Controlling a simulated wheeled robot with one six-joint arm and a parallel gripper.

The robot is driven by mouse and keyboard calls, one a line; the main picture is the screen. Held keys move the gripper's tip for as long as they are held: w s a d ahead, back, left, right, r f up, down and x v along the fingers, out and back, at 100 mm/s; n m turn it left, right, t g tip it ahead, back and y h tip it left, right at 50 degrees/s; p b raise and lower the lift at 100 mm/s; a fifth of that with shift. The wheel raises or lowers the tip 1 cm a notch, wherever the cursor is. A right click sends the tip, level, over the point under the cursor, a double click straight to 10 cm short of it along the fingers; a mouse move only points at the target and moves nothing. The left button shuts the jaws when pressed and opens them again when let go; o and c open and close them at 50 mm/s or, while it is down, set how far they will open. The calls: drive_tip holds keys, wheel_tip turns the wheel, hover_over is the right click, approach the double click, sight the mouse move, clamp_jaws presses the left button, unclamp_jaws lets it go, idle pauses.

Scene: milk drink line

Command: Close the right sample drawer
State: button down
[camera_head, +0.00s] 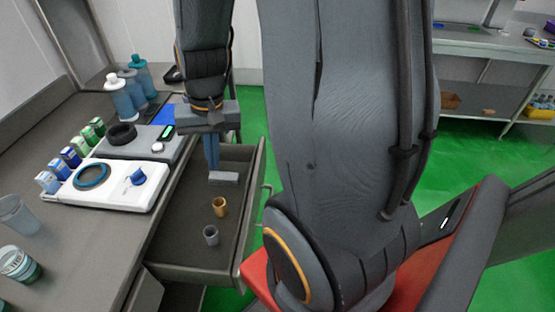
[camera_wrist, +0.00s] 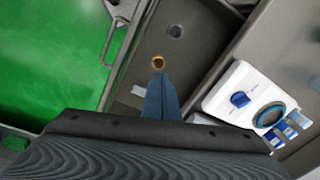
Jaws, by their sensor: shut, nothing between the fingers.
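The sample drawer (camera_head: 183,225) is pulled open below the bench front. It holds a gold cup (camera_head: 220,207), a grey cup (camera_head: 211,235) and a pale block (camera_head: 223,178). Its handle (camera_head: 266,203) is on the drawer front, facing the green floor. In the wrist view the drawer (camera_wrist: 190,68) and its handle (camera_wrist: 114,40) also show. My gripper (camera_head: 213,165) points down over the far part of the drawer, shut and empty, near the pale block. In the wrist view its closed fingers (camera_wrist: 160,98) are beside the gold cup (camera_wrist: 158,62). I cannot tell whether they touch anything.
On the bench (camera_head: 80,240) stand a white device (camera_head: 110,198) with a blue knob, a grey scale (camera_head: 135,147), several small boxes, bottles and a clear cup (camera_head: 18,214). Green floor is open beyond the drawer. A shelf bench (camera_head: 490,45) stands at the far right.

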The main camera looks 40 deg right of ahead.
drive_tip(key=d+f+m, duration=0.2)
drive_tip(key=d+m, duration=0.2)
drive_tip(key=d, duration=0.1)
drive_tip(key=w+d+f+m+y, duration=0.1)
drive_tip(key=d+m, duration=0.3)
drive_tip(key=d, duration=0.1)
drive_tip(key=w+d+f+m, duration=0.1)
drive_tip(key=d+f+m, duration=0.1)
drive_tip(key=d+m, duration=0.2)
drive_tip(key=shift+d+f+t+y+b, duration=0.3)
drive_tip(key=shift+d, duration=0.2)
drive_tip(key=s+d+f+m+t, duration=0.1)
drive_tip(key=d+f+m, duration=0.2)
drive_tip(key=d+m, duration=0.3)
drive_tip(key=s+d+f+m+t, duration=0.1)
drive_tip(key=s+d+f+m, duration=0.1)
drive_tip(key=d+m, duration=0.35)
drive_tip(key=w+a+f+n+p, duration=0.1)
drive_tip(key=w+a+f+p, duration=0.1)
drive_tip(key=w+f, duration=0.4)
drive_tip(key=shift+a+f+y, duration=0.3)
drive_tip(key=shift+a+f, duration=0.4)
drive_tip(key=shift+f, duration=0.95)
drive_tip(key=shift+w+n, duration=0.1)
drive_tip(key=shift+n, duration=0.15)
